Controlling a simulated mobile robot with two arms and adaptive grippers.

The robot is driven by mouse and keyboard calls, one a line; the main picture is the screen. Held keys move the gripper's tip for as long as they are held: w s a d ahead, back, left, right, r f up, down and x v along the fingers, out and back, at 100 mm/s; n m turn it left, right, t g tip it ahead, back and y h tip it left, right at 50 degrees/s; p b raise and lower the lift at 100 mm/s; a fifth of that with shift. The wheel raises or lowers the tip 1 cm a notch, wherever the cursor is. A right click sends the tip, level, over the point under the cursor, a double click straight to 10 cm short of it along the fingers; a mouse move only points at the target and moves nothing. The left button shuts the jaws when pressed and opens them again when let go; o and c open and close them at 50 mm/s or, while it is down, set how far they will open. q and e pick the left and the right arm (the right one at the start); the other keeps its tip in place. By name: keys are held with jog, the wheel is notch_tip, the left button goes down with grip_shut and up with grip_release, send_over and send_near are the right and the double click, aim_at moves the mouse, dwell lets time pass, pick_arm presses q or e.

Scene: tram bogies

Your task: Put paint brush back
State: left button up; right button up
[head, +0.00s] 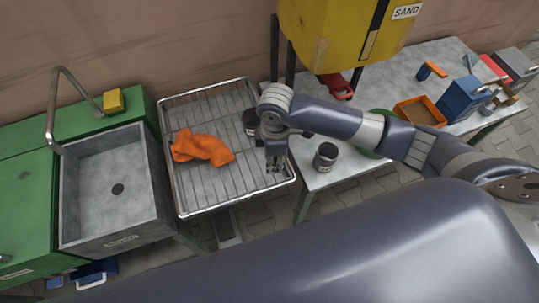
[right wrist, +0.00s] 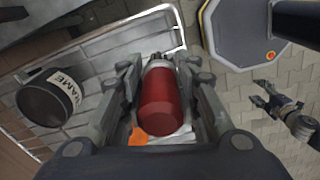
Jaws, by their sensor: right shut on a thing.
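My right gripper (head: 275,168) is above the right side of the wire drying rack (head: 181,204). In the right wrist view its fingers are shut around a red-handled thing (right wrist: 161,105), which looks like the paint brush, with a grey end pointing away. In the head view the fingers mostly hide it.
An orange cloth (head: 202,148) lies on the rack. A dark can (head: 326,157) stands on the grey table's near left corner. A sink (head: 115,190) is left of the rack.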

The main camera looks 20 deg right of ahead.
jog(key=shift+w+a, duration=0.2)
jog(key=shift+w, duration=1.3)
notch_tip(320, 180, down, 3)
jog(key=shift+s+p, duration=0.15)
jog(key=shift+p, duration=0.4)
pick_arm(q)
jog(key=shift+s+a+r, duration=0.1)
jog(key=shift+s+r, duration=0.4)
jog(key=shift+r, duration=0.1)
pick_arm(e)
jog(key=shift+f, duration=0.35)
jog(key=shift+f, duration=0.1)
jog(key=o, duration=1.1)
jog(key=shift+c, duration=0.2)
